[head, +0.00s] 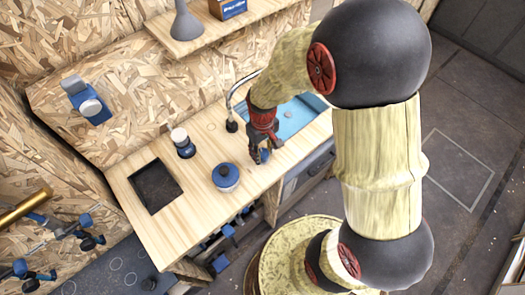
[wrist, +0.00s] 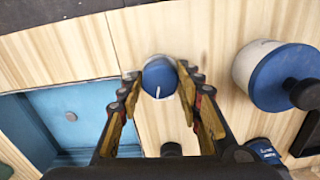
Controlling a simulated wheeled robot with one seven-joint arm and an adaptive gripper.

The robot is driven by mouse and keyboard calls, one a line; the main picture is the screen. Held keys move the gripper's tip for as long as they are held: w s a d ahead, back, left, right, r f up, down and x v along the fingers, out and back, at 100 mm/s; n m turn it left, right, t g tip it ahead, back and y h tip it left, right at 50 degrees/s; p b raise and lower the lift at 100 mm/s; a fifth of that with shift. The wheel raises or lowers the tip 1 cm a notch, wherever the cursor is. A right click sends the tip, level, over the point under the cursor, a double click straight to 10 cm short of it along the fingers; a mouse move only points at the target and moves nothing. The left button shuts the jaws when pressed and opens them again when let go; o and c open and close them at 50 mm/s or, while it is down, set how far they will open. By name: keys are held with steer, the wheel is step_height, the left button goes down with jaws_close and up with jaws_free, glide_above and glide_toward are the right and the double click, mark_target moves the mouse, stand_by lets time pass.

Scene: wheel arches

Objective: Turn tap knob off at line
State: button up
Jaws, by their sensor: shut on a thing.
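The tap knob (wrist: 157,78) is a small round blue knob with a white rim and a short white mark on its face. The mark points toward the bottom of the wrist view, slightly left. My gripper (wrist: 161,82) has one finger on each side of the knob and is shut on it. I cannot make out a separate line on the counter.
The blue sink (head: 285,124) lies beside the gripper, with a curved tap (head: 232,124) behind. A white pot with a blue lid (head: 226,175) stands close by; it also shows in the wrist view (wrist: 283,75).

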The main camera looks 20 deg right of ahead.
steer(key=shift+r+n+p, duration=0.1)
steer(key=shift+n+p, duration=0.45)
steer(key=shift+n, duration=1.35)
steer(key=o, duration=1.2)
steer(key=shift+c, duration=0.2)
